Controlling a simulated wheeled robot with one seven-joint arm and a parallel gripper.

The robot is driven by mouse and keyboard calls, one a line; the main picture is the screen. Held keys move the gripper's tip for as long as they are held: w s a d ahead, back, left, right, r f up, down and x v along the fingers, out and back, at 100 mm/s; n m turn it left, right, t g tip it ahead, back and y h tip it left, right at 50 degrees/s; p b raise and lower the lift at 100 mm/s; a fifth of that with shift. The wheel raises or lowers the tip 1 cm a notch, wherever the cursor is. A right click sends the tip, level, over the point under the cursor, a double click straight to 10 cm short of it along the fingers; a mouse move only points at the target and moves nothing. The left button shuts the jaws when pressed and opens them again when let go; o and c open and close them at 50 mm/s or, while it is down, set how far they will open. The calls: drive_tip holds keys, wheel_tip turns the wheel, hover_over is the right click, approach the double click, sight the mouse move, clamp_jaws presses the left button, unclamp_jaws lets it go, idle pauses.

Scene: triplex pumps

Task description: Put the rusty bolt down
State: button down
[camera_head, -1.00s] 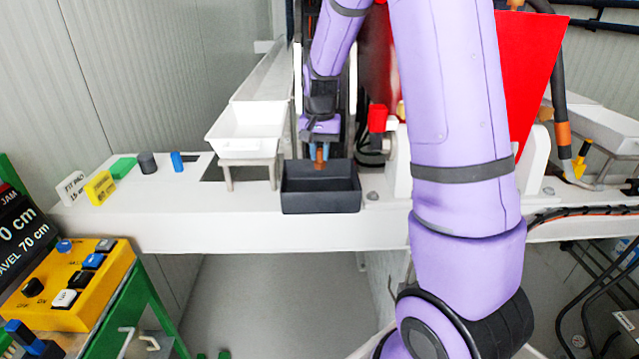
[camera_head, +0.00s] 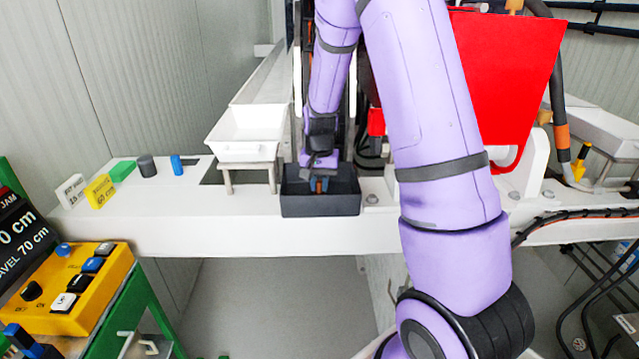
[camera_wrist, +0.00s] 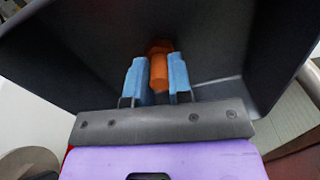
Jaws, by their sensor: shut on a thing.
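The rusty bolt (camera_wrist: 159,70) is orange-brown with a wider head, and it shows between the blue fingers in the wrist view. My gripper (camera_wrist: 158,78) is shut on it. In the head view my gripper (camera_head: 319,185) is down inside the dark grey open box (camera_head: 320,208), whose dark wall also fills much of the wrist view (camera_wrist: 235,45). In the head view the bolt is mostly hidden by the gripper and the box. Whether the bolt touches the box floor I cannot tell.
A white tray (camera_head: 247,150) on legs stands just left of the box. A blue cylinder (camera_head: 176,165), a grey cylinder (camera_head: 147,165), a green block (camera_head: 122,170) and a yellow block (camera_head: 100,190) stand farther left. A red panel (camera_head: 505,80) rises at the right.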

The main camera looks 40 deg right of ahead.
sight(319, 182)
drive_tip(key=c, duration=1)
unclamp_jaws()
drive_tip(key=shift+c, duration=0.2)
wheel_tip(319, 182, up, 12)
drive_tip(key=s+a+r+n+t, duration=0.2)
drive_tip(key=s+a+r+n, duration=0.2)
drive_tip(key=s+a+r, duration=0.55)
drive_tip(key=s+a+r+n+t, duration=0.1)
drive_tip(key=s+a+r+n, duration=0.1)
drive_tip(key=s, duration=0.7)
drive_tip(key=s+a+r+n+t, duration=0.2)
drive_tip(key=s, duration=0.7)
drive_tip(key=shift+r+n, duration=0.2)
drive_tip(key=shift+n, duration=0.1)
